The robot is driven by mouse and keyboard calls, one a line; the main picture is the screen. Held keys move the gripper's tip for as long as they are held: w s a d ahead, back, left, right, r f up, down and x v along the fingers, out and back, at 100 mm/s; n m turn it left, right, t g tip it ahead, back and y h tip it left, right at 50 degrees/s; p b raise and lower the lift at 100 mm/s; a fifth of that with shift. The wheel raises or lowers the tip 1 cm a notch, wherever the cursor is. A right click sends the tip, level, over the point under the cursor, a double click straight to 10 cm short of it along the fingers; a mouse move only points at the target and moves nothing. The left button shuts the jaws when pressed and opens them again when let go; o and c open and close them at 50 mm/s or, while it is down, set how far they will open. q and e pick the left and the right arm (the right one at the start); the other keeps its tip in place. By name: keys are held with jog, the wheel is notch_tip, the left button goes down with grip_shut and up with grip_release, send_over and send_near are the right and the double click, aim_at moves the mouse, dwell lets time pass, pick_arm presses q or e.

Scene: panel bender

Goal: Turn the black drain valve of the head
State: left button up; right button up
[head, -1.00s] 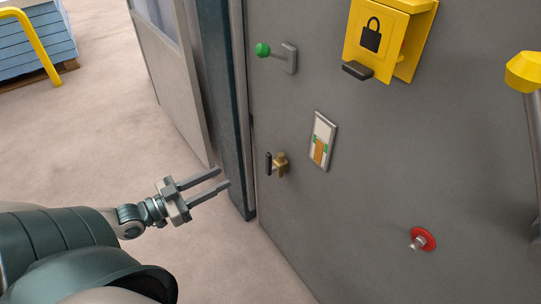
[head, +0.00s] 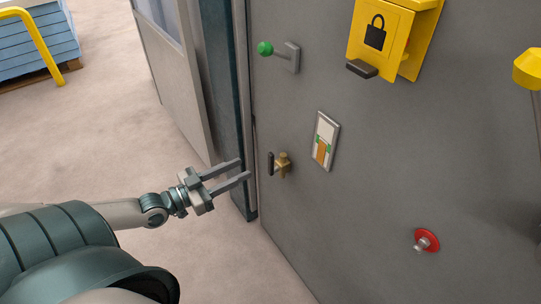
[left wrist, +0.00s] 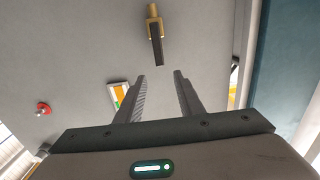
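The drain valve is a brass fitting (head: 284,164) with a black lever handle (head: 270,163), on the grey panel. The handle stands about upright in the head view. In the left wrist view the black handle (left wrist: 157,46) hangs from the brass body (left wrist: 153,14), beyond the fingertips and between their lines. My left gripper (head: 244,168) is open and empty, just left of the handle and apart from it. Its two fingers also show in the left wrist view (left wrist: 159,76). My right gripper is in neither view.
Right of the valve is a level gauge plate (head: 322,141). Above are a green-knobbed lever (head: 266,48) and a yellow lock box (head: 381,38). A red-ringed fitting (head: 427,240) sits lower right. The dark door post (head: 232,110) stands left; open floor lies left of it.

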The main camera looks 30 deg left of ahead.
aim_at(269, 156)
pick_arm(q)
jog(key=shift+x, duration=5.8)
jog(key=shift+r, duration=0.1)
grip_shut()
